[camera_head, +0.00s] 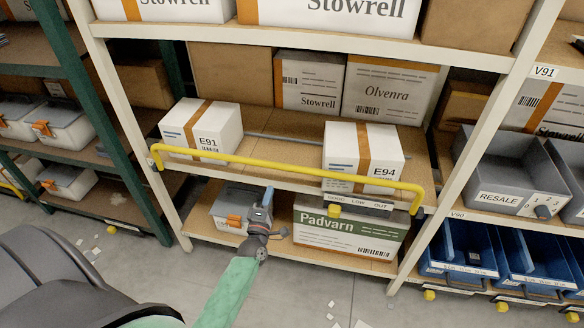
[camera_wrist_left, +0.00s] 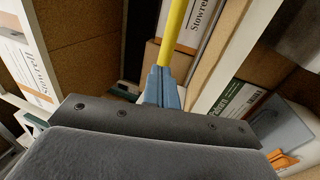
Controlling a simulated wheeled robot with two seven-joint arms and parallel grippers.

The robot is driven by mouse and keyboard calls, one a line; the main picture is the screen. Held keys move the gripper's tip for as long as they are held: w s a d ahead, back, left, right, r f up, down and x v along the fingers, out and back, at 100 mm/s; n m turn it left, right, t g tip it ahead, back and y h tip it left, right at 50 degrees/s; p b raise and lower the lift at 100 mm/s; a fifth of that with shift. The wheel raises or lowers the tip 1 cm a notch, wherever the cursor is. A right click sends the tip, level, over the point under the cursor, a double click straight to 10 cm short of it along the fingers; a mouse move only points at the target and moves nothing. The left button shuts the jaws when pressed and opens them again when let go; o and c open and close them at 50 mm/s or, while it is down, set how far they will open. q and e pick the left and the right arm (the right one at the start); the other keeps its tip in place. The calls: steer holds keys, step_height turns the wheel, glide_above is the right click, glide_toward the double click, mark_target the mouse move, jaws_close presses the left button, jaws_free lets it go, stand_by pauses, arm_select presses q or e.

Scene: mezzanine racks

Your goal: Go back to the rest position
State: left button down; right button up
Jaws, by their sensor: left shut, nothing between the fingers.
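My left gripper (camera_head: 268,193) is in front of the lower part of the middle rack, its light blue fingers pointing up. The fingers are shut and empty; they also show shut in the left wrist view (camera_wrist_left: 161,88). In the head view their tips are just below the yellow rail (camera_head: 285,168) along the front of the middle shelf. In the wrist view the yellow rail (camera_wrist_left: 175,32) runs up from behind the fingertips; I cannot tell the gap. My green left forearm (camera_head: 228,290) comes up from the bottom. My right gripper is not in view.
White boxes E91 (camera_head: 200,130) and E94 (camera_head: 362,155) stand on the middle shelf. Below are a grey bin with an orange latch (camera_head: 228,207) and a Padvarn box (camera_head: 345,232). Blue bins (camera_head: 465,250) and a grey Resale bin (camera_head: 500,175) are at right. Scraps litter the floor.

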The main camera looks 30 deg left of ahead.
arm_select(q)
steer(key=shift+s, duration=0.1)
steer(key=s+d+f+m+g+h, duration=0.25)
steer(key=f+m, duration=0.35)
steer(key=f, duration=0.3)
steer(key=s+d+f+m+g+h, duration=0.15)
steer(key=d+f+m+g, duration=0.3)
steer(key=f, duration=0.55)
steer(key=s+d+f+m+g+h, duration=0.1)
steer(key=d+f+m+g+h, duration=0.15)
steer(key=f+m, duration=0.5)
steer(key=s+d+f+m+g, duration=0.1)
steer(key=s+d+f+g, duration=0.1)
steer(key=s+f, duration=0.6)
steer(key=s+d+f+m+g, duration=0.2)
steer(key=s+d+f+g, duration=0.1)
steer(key=s+f, duration=0.6)
steer(key=s+d+f+m+g, duration=0.1)
steer(key=s+f+g, duration=0.3)
steer(key=s+f, duration=0.5)
steer(key=s+d+y, duration=0.1)
steer(key=s, duration=0.2)
steer(key=shift+d+m, duration=0.35)
steer(key=shift+m, duration=0.05)
steer(key=shift+f, duration=0.1)
